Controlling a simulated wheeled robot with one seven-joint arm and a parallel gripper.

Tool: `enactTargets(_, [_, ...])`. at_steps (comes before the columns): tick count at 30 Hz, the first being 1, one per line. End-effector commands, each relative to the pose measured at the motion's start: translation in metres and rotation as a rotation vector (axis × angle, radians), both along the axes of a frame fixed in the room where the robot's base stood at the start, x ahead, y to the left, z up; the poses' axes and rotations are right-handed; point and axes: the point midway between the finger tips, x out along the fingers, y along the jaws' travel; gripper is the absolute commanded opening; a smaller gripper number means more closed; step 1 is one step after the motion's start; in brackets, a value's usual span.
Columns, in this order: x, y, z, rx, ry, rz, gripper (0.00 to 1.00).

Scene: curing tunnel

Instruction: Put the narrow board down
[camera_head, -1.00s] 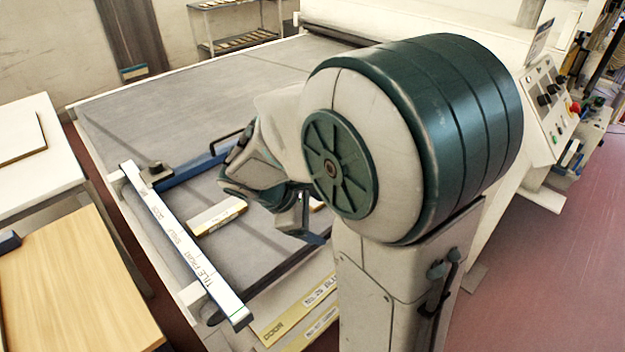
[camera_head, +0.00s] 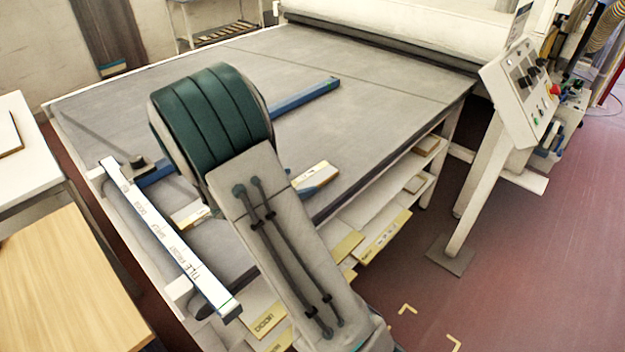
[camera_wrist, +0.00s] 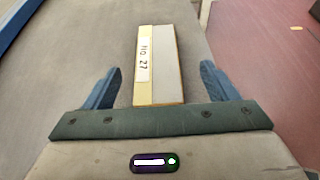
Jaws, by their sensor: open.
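A narrow board with a pale yellow edge and a white label reading "No. 27" (camera_wrist: 166,68) lies on the grey table top in the wrist view. My gripper (camera_wrist: 160,68) is open, with one blue finger on each side of the board and a clear gap on both sides. I cannot tell for certain which is the one labelled "No. 27".
The grey table (camera_head: 290,55) has wide free room at the back. A blue rail (camera_head: 305,95) crosses it, and a white labelled bar (camera_head: 165,235) stands along its left edge. Labelled boards (camera_head: 385,237) lie on shelves below. A control panel (camera_head: 525,90) stands at right.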

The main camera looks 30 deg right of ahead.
Motion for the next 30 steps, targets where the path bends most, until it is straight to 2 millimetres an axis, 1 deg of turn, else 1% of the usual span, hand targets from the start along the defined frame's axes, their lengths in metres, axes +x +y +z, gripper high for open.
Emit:
enactTargets(1, [0.001,-0.005,-0.002,0.000,0.001,-0.003,0.80])
enactTargets(8, [0.007,-0.017,-0.010,-0.001,0.002,-0.002,0.80])
enactTargets(16, [0.020,-0.046,-0.027,0.001,0.001,-0.003,0.80])
enactTargets(19, [0.021,-0.050,-0.029,0.001,-0.001,0.000,0.80])
enactTargets(25, [0.021,-0.050,-0.029,0.001,-0.001,0.000,0.80])
enactTargets(26, [0.021,-0.050,-0.029,0.001,-0.001,0.000,0.74])
enactTargets(27, [0.021,-0.050,-0.029,0.001,-0.001,0.000,0.63])
enactTargets(29, [0.021,-0.050,-0.029,0.001,-0.001,0.000,0.47])
enactTargets(30, [0.021,-0.050,-0.029,0.001,-0.001,0.000,0.35])
